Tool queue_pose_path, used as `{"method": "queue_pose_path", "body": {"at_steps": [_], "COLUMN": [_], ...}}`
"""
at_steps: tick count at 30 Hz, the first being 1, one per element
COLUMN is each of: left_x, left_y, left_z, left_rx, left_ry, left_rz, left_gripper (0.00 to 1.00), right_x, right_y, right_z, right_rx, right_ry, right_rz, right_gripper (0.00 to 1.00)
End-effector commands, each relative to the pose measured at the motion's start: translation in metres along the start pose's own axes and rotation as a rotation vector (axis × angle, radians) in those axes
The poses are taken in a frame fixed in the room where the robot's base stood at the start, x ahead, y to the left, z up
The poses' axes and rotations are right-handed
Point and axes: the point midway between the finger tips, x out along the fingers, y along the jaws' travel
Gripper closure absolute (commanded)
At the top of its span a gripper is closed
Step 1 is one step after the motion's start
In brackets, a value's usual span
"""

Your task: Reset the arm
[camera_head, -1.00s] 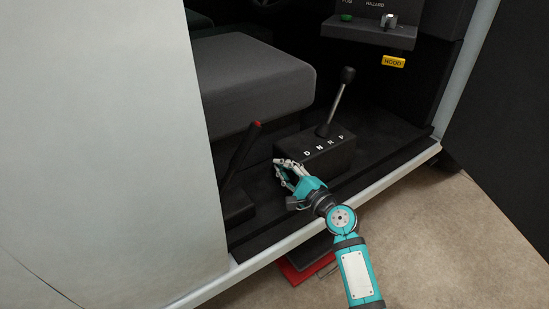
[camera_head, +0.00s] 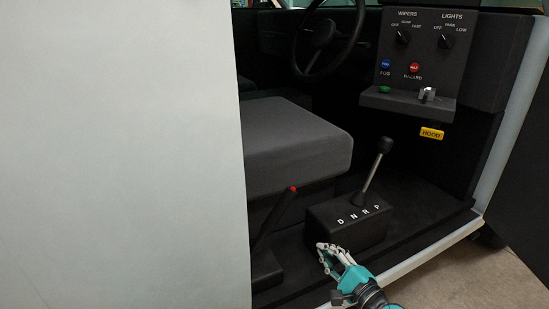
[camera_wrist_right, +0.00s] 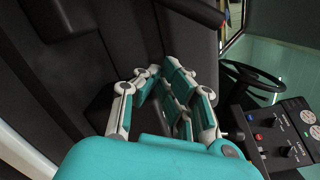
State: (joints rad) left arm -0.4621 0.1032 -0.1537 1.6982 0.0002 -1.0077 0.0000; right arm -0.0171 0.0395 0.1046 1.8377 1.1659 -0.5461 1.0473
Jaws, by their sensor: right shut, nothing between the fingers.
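My right gripper (camera_head: 326,250) shows at the bottom of the head view, in front of the near face of the gear selector box (camera_head: 345,222). It is shut and empty, and its fingers also show in the right wrist view (camera_wrist_right: 168,85). The shift lever (camera_head: 374,172) with a black knob leans to the right out of the box marked D N R P. A black lever with a red tip (camera_head: 277,222) stands tilted left of the box. I cannot tell whether the fingers touch the box. My left gripper is not in view.
A grey seat (camera_head: 295,150) is behind the levers. A panel with wiper and light knobs (camera_head: 425,55) and a yellow HOOD handle (camera_head: 431,133) are at the right. The pale door panel (camera_head: 120,150) fills the left. The steering wheel (camera_head: 328,45) is behind.

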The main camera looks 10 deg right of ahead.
Motion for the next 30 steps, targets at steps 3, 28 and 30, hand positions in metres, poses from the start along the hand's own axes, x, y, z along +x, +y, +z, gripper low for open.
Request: {"method": "queue_pose_path", "body": {"at_steps": [3, 28, 30], "left_x": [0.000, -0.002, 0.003], "left_y": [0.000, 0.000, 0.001], "left_z": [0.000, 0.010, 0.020], "left_rx": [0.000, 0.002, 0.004], "left_ry": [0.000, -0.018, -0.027], "left_rz": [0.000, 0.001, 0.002], "left_gripper": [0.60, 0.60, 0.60], "right_x": [-0.011, -0.307, -0.315], "right_y": [0.051, 0.368, 0.375], "right_z": [-0.010, -0.091, -0.093], "right_rx": [-0.168, -1.607, -1.599], "right_ry": [0.029, -0.593, -0.599], "right_rz": [0.137, 1.477, 1.483], "right_gripper": [1.00, 1.00, 1.00]}}
